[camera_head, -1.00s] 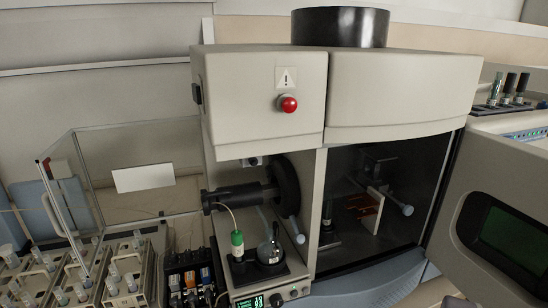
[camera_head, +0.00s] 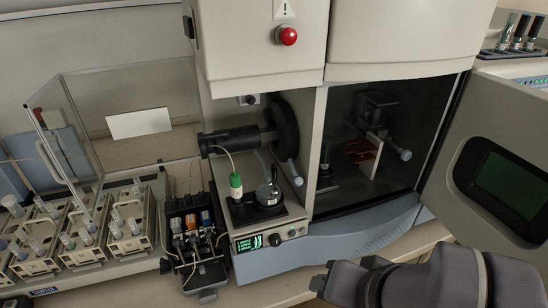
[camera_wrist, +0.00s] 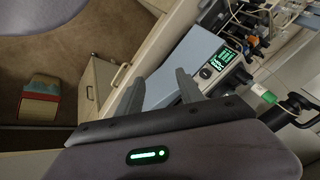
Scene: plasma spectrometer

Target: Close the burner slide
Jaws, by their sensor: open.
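The spectrometer (camera_head: 262,112) stands in the middle of the head view. Its left bay holds a black horizontal cylinder and round disc (camera_head: 285,122), with a pale blue-tipped lever (camera_head: 297,174) below. Its dark right bay holds a burner-like assembly (camera_head: 378,112) with a rod ending in a pale blue knob (camera_head: 405,155). I cannot tell which of these is the burner slide. My gripper (camera_head: 325,280) is low in front of the machine, apart from both bays. The wrist view shows its two fingers (camera_wrist: 161,78) spread and empty.
A grey door or screen panel (camera_head: 500,180) stands open at the right. A small pump with coloured parts (camera_head: 190,225) and sample racks (camera_head: 125,225) stand at the left. A green-capped bottle (camera_head: 236,186) and flask (camera_head: 268,192) sit on the lit control unit (camera_head: 275,238).

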